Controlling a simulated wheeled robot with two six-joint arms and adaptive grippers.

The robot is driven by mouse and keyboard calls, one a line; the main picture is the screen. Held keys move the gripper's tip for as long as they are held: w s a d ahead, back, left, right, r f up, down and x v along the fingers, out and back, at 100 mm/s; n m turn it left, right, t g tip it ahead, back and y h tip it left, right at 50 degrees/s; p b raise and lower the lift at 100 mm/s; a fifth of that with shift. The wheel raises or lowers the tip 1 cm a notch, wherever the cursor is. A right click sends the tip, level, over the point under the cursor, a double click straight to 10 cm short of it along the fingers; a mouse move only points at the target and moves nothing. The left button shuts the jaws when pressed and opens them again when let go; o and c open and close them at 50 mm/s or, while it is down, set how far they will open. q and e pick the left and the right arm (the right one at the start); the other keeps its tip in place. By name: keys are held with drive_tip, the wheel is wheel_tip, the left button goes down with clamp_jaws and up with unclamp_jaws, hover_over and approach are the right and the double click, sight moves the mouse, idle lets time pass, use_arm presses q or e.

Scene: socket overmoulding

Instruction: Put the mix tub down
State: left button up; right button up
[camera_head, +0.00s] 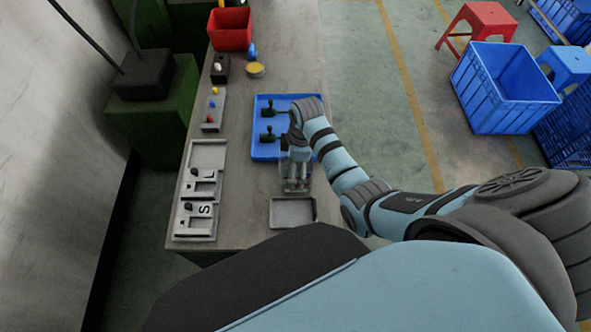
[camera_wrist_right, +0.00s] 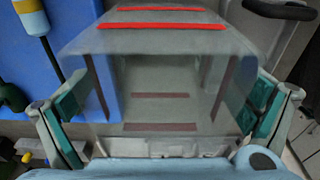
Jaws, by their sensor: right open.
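The mix tub (camera_wrist_right: 165,58) is a clear, see-through box with red lines. It fills the middle of the right wrist view, between the fingers of my right gripper (camera_wrist_right: 165,118). The green-padded fingers are spread, one on each side of the tub; whether either pad touches it I cannot tell. In the head view my right gripper (camera_head: 296,184) points down at the bench, between the blue tray and the small grey tray. The tub is small and partly hidden by the gripper there, so its contact with the bench is unclear. My left gripper is out of view.
The blue tray (camera_head: 262,152) holds dark green tools. A shallow grey tray (camera_head: 292,211) lies near the bench's front edge. Grey holders (camera_head: 207,155) line the left side, with a red bin (camera_head: 230,29) at the back. The bench (camera_head: 248,205) is clear in the middle.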

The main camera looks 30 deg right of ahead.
drive_tip(key=shift+f, duration=0.15)
drive_tip(key=shift+s, duration=0.1)
drive_tip(key=c, duration=1.2)
